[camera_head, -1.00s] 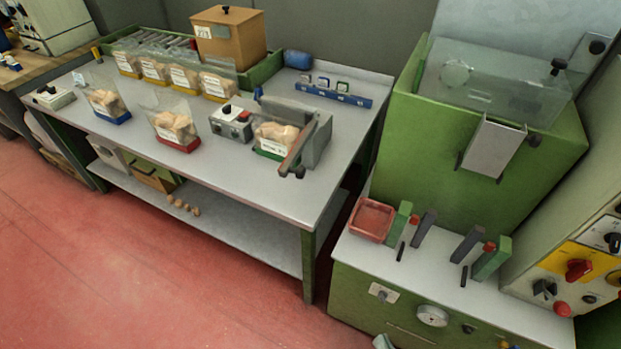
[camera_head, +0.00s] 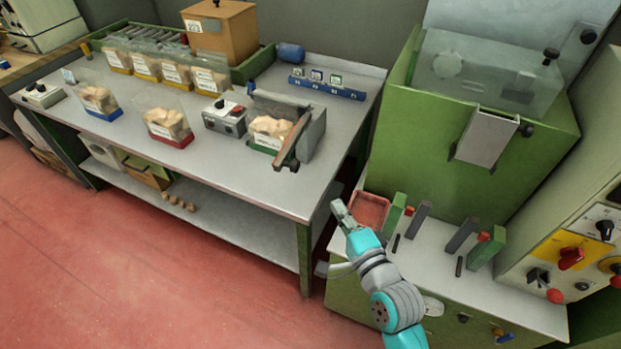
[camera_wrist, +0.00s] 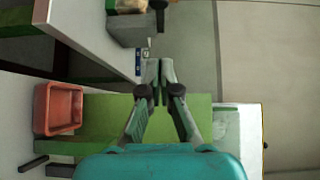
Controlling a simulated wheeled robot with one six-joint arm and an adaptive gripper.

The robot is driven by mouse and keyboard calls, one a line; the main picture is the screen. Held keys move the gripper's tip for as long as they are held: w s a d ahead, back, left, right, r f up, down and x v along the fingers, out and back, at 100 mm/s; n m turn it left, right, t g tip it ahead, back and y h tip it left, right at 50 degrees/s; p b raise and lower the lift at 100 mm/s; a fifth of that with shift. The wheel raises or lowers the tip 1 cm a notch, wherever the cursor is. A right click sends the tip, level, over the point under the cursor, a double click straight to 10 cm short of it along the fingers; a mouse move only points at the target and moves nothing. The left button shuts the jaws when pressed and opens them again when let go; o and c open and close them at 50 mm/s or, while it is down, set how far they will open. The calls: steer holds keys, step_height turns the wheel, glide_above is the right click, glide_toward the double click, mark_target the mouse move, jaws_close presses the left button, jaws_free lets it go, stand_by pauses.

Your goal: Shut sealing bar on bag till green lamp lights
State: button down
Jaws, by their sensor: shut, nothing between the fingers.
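The bag of corks (camera_head: 270,130) stands at the sealer on the grey table, in the head view. The sealing bar (camera_head: 291,140) is a long brown-grey lever at the bag's right side, with a dark knob at its near end. The sealer's control box (camera_head: 224,117) sits just left of the bag. I cannot make out a lit green lamp. My gripper (camera_head: 338,207) is shut and empty, in front of the table's right end and apart from the bar. In the wrist view its fingertips (camera_wrist: 160,66) meet, and part of the sealer (camera_wrist: 128,28) shows at the top.
A red tray (camera_head: 369,210) lies on the green machine's white ledge, close beside my gripper. The tall green machine (camera_head: 485,130) stands to the right. Other cork bags (camera_head: 167,123) stand left on the table (camera_head: 240,178). A blue rack (camera_head: 327,88) lies behind the sealer.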

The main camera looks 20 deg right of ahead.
steer(key=w+a, duration=0.3)
steer(key=w, duration=0.9)
steer(key=shift+w+a+f, duration=0.15)
steer(key=shift+w+a, duration=0.05)
steer(key=shift+w, duration=0.15)
steer(key=shift+a, duration=0.15)
